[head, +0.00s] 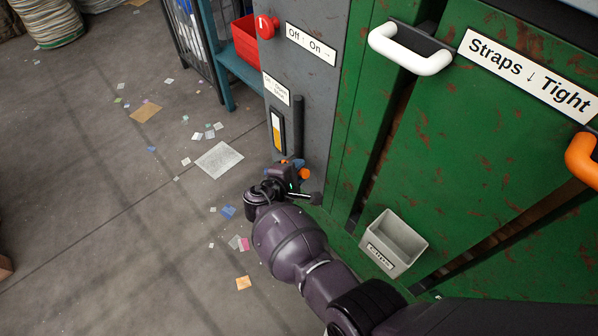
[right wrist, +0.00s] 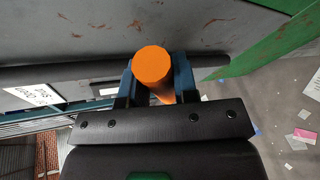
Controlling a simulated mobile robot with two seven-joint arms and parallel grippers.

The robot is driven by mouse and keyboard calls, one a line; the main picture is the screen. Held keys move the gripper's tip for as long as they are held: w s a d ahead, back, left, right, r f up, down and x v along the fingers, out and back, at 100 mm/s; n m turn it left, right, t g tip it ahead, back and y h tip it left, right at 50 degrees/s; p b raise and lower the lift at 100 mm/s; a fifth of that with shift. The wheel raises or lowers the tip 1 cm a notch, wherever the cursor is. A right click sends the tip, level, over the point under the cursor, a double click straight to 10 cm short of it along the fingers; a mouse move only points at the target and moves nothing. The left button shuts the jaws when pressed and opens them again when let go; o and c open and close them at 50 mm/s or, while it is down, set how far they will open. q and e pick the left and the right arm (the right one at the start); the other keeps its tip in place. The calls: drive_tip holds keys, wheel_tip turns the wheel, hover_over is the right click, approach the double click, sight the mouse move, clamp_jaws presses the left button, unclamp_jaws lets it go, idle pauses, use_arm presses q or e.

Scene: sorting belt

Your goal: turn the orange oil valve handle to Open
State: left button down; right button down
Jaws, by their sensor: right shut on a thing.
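The orange oil valve handle (head: 304,174) shows in the head view as a small orange knob low on the grey panel. In the right wrist view its round orange end (right wrist: 152,65) sits between the two blue fingers. My right gripper (head: 292,167) is shut on it; the fingers (right wrist: 155,82) touch it on both sides. The valve body is mostly hidden behind the gripper. A white label (right wrist: 33,95) lies left of the handle in the right wrist view; its small text is hard to read. My left gripper is not in view.
The grey panel carries a red knob (head: 266,26), an Off/On sign (head: 311,44) and a yellow-filled gauge (head: 277,132). A green machine with a white handle (head: 410,50) and a grey bin (head: 395,243) stands right. The floor at left is open, with scattered scraps.

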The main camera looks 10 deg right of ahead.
drive_tip(key=shift+w+a+r+n, duration=0.1)
drive_tip(key=shift+w+r+n, duration=0.05)
drive_tip(key=shift+r+n, duration=0.15)
drive_tip(key=shift+g, duration=0.3)
drive_tip(key=c, duration=0.9)
unclamp_jaws()
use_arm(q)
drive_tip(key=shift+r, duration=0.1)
